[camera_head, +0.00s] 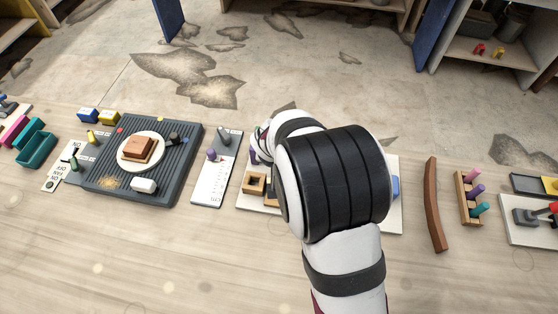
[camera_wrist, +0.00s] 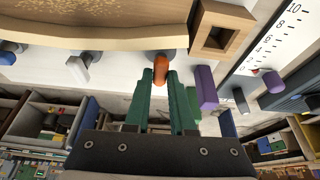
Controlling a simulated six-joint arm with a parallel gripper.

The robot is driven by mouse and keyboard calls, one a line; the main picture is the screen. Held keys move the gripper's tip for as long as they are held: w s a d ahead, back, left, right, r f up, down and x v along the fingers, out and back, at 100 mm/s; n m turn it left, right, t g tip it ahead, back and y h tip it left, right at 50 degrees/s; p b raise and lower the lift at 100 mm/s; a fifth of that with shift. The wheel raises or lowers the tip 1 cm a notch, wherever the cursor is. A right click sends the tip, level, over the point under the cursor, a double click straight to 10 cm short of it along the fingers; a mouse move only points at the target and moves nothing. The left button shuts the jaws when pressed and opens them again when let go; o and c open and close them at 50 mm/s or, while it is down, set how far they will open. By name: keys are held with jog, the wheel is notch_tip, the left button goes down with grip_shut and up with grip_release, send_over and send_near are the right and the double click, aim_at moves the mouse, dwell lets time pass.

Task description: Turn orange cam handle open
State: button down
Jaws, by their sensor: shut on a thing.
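The orange cam handle (camera_wrist: 171,62) shows in the wrist view, standing out from the edge of a white board (camera_wrist: 120,66). My gripper (camera_wrist: 162,78) has two green fingers, and their tips are shut on the handle, with its orange end showing beyond them. How far the handle is turned I cannot tell. In the head view my white and black arm covers the handle and the fingers. The white board also shows there beside my arm (camera_head: 395,215).
A wooden block with a square hole (camera_wrist: 221,28), a purple block (camera_wrist: 206,88) and a curved wooden piece (camera_wrist: 90,28) are close to my fingers. A white scale strip (camera_head: 215,178) lies left of the board. A brown curved bar (camera_head: 434,205) lies right of it.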

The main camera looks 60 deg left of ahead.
jog(key=n, duration=0.2)
jog(key=n+g, duration=0.1)
jog(key=n, duration=0.1)
jog(key=shift+w+g+y, duration=0.1)
jog(key=shift+g+y, duration=0.2)
jog(key=shift+y, duration=0.1)
jog(key=n, duration=0.2)
jog(key=n+g, duration=0.1)
jog(key=n, duration=0.1)
jog(key=shift+w+d+n+g, duration=0.1)
jog(key=shift+w+n+g, duration=0.05)
jog(key=shift+n+g, duration=0.2)
jog(key=n+g, duration=0.1)
jog(key=n, duration=0.3)
jog(key=shift+w+n+g, duration=0.1)
jog(key=shift+n+g, duration=0.25)
jog(key=shift+w+n+g+h, duration=0.1)
jog(key=shift+n+g+h, duration=0.45)
jog(key=shift+n, duration=1.35)
jog(key=shift+f+n, duration=0.1)
jog(key=shift+n, duration=0.2)
jog(key=c, duration=0.8)
grip_release()
jog(key=shift+o, duration=0.2)
